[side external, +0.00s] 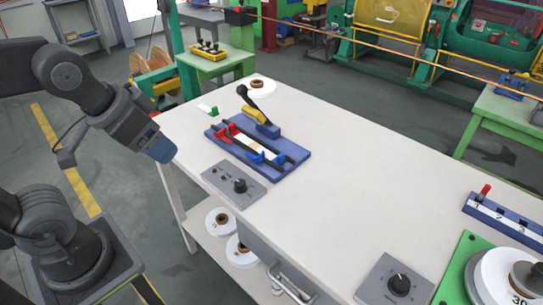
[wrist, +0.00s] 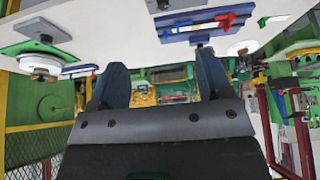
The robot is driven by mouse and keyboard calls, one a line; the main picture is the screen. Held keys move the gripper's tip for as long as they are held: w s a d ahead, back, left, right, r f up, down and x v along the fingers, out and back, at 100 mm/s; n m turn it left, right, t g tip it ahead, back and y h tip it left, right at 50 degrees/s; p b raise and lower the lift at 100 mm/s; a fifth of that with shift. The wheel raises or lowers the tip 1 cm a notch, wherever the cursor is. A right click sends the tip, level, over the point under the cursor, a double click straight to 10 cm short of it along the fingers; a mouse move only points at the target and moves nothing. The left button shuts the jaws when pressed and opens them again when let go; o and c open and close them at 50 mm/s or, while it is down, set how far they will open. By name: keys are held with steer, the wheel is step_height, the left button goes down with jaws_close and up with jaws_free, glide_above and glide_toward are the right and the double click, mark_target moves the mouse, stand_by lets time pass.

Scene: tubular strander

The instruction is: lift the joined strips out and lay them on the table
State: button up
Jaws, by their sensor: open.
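A blue fixture (side external: 295,160) sits on the white table (side external: 330,130), with red clamp parts (side external: 222,133) at its left end and blue ones (side external: 256,157) at its right. A pale strip (side external: 240,141) with a tan patch lies along its channel. The join is too small to make out. A yellow-and-black lever (side external: 254,115) stands at the fixture's back. My gripper (side external: 162,150) is off the table's left edge, apart from the fixture. In the wrist view its fingers (wrist: 158,80) are spread with nothing between them. The fixture (wrist: 197,27) shows at the top there.
A numbered blue rack (side external: 505,218) stands at the right. The middle of the table is clear.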

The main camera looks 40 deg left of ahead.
steer(key=shift+c, duration=0.3)
steer(key=shift+w+r, duration=0.1)
steer(key=shift+c, duration=0.7)
steer(key=shift+g, duration=0.8)
steer(key=w+r, duration=0.1)
steer(key=w, duration=0.4)
steer(key=w+r, duration=0.1)
steer(key=w, duration=0.2)
steer(key=shift+r, duration=0.3)
steer(key=c, duration=0.4)
steer(key=shift+o, duration=0.2)
steer(key=g, duration=0.4)
glide_above(280, 156)
step_height(280, 156, down, 11)
step_height(280, 156, down, 14)
steer(key=shift+r, duration=0.1)
